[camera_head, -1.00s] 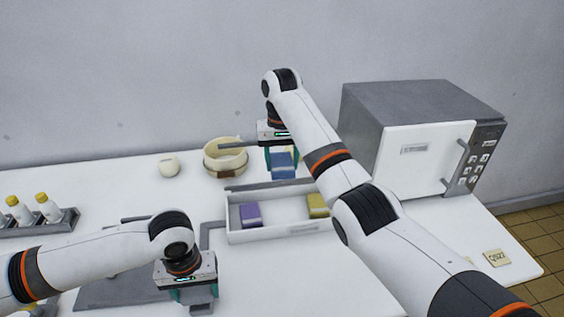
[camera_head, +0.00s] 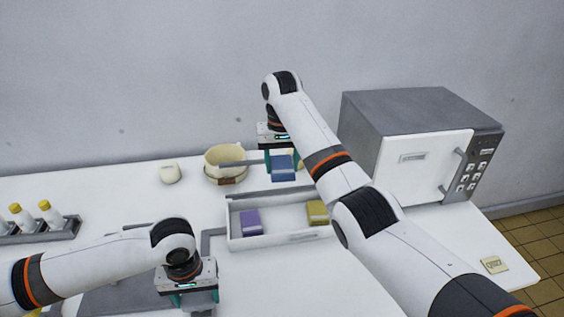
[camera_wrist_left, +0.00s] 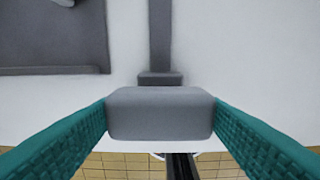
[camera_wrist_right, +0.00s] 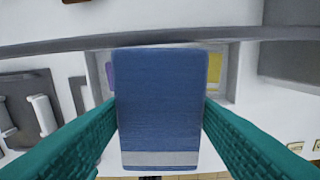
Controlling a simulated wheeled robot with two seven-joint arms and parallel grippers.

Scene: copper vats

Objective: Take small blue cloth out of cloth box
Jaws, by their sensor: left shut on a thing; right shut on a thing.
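The small blue cloth (camera_head: 283,168) is a folded block held in my right gripper (camera_head: 281,160), raised clear above the cloth box. In the right wrist view the blue cloth (camera_wrist_right: 160,105) sits between both teal fingers. The cloth box (camera_head: 275,243) is a white open tray holding a purple cloth (camera_head: 250,221) at its left and a yellow cloth (camera_head: 317,212) at its right. The middle of the box is bare. My left gripper (camera_head: 195,300) is shut on a grey handle (camera_wrist_left: 160,113), which joins a grey bar.
A cream pot (camera_head: 225,165) stands behind the box, left of the blue cloth. A white and grey microwave-like machine (camera_head: 420,165) stands at the right. A rack with yellow-capped bottles (camera_head: 45,212) is at the far left.

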